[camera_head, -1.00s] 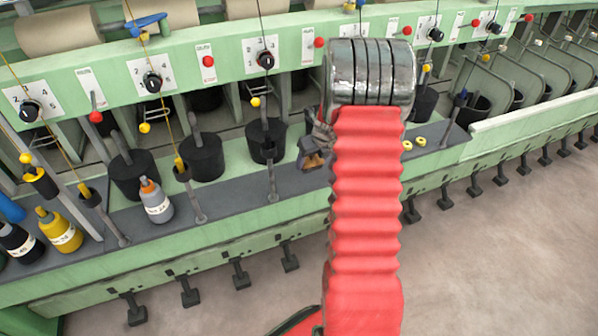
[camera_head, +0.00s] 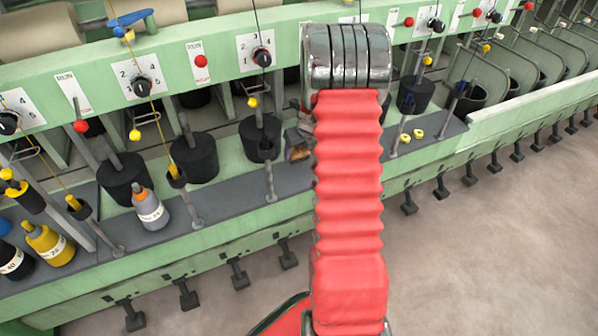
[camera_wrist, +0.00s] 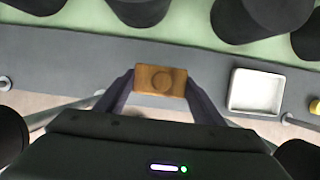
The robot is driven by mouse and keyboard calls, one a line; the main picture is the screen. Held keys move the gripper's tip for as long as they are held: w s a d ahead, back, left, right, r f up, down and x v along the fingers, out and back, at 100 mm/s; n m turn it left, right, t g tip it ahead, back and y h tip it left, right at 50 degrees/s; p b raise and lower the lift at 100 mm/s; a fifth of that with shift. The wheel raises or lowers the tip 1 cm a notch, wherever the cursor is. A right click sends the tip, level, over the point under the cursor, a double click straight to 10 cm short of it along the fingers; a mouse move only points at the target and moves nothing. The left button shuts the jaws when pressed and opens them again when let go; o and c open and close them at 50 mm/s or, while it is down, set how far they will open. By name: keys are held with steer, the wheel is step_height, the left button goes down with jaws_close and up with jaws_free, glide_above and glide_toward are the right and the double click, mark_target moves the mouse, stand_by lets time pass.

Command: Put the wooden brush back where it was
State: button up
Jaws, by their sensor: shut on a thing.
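The wooden brush (camera_wrist: 153,78) shows in the wrist view as a brown block with a round mark, held between the two dark fingers of my gripper (camera_wrist: 160,88). It appears over the grey shelf of the machine, near the shelf's edge; I cannot tell whether it touches the shelf. In the head view a small part of the brush (camera_head: 297,153) shows just left of my red arm, right of a black pot. My arm hides most of the gripper there.
A white tray (camera_wrist: 270,92) lies on the grey shelf (camera_wrist: 60,62) right of the brush. Yellow rings (camera_head: 405,137) lie farther right. Black pots (camera_head: 260,132) and posts stand to the left, with a grey bottle (camera_head: 150,210) and a yellow bottle (camera_head: 50,246).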

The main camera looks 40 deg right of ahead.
mark_target(301, 158)
steer(key=shift+f, duration=2.4)
steer(key=shift+f, duration=1.9)
steer(key=o, duration=1.4)
